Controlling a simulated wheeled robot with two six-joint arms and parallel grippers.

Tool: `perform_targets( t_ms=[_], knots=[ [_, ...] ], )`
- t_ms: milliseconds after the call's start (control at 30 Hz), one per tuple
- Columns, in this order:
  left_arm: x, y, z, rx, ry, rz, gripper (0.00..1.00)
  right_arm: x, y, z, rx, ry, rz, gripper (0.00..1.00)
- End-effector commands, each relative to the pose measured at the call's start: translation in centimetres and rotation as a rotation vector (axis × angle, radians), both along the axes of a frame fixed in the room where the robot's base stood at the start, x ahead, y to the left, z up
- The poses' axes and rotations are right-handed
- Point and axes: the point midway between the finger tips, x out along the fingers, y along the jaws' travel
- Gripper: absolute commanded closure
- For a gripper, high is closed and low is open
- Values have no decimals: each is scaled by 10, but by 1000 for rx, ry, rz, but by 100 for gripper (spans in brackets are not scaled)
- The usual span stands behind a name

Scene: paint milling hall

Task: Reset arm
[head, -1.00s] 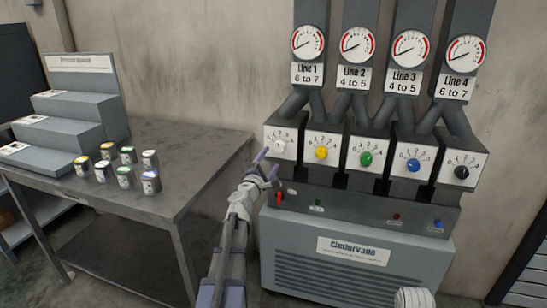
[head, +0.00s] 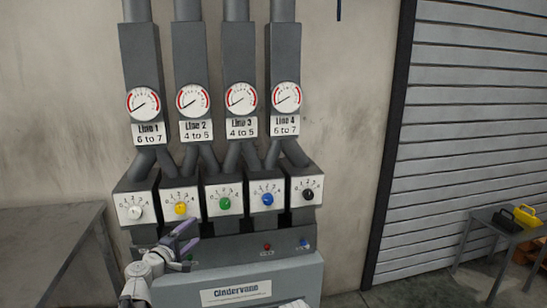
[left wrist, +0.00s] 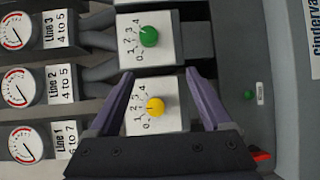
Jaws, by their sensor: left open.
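The grey milling console (head: 240,272) carries a row of dial boxes with white (head: 135,212), yellow (head: 181,208), green (head: 225,203), blue (head: 267,199) and black (head: 308,195) knobs. Above them are gauges for Line 1 (head: 143,103), Line 2 (head: 193,101), Line 3 (head: 240,98) and Line 4 (head: 286,96). My left gripper (head: 191,236) is open and empty, just below the yellow dial box. In the left wrist view, the yellow knob (left wrist: 156,107) shows between the spread purple fingers, apart from both. My right gripper is out of view.
The console ledge has small green, red (head: 267,247) and blue (head: 304,243) controls. A dark steel table (head: 50,240) stands at left. A roller shutter (head: 470,130) fills the right wall, with a small table bearing yellow (head: 525,215) and black items before it.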

Motion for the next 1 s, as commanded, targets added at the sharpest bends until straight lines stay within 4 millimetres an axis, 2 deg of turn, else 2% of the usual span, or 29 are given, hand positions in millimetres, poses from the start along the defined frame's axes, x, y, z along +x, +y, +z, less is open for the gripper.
perform_targets(
  t_ms=[33, 133, 200, 267, 300, 400, 500, 600, 700, 833, 1000],
  knots=[
    [-10, -40, 7, 77, 31, -91, 17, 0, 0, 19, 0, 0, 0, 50],
    [-34, -109, -5, 252, 100, -280, 17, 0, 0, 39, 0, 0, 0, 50],
    [-59, -153, -15, 385, 157, -421, 17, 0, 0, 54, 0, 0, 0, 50],
    [-86, -186, -25, 508, 210, -546, 17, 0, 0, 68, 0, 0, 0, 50],
    [-107, -206, -32, 597, 251, -634, 17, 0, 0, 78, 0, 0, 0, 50],
    [-165, -238, -47, 829, 364, -848, 17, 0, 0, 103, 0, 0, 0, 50],
    [-218, -247, -55, 1051, 481, -1022, 17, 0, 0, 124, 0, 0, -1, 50],
    [-259, -240, -54, 1243, 593, -1145, 17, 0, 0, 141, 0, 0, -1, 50],
    [-286, -228, -48, 1389, 686, -1219, 17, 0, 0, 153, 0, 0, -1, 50],
    [-305, -216, -41, 1504, 765, -1263, 17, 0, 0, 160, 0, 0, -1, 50],
    [-311, -210, -39, 1549, 798, -1275, 17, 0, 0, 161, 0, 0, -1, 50]
  ],
)
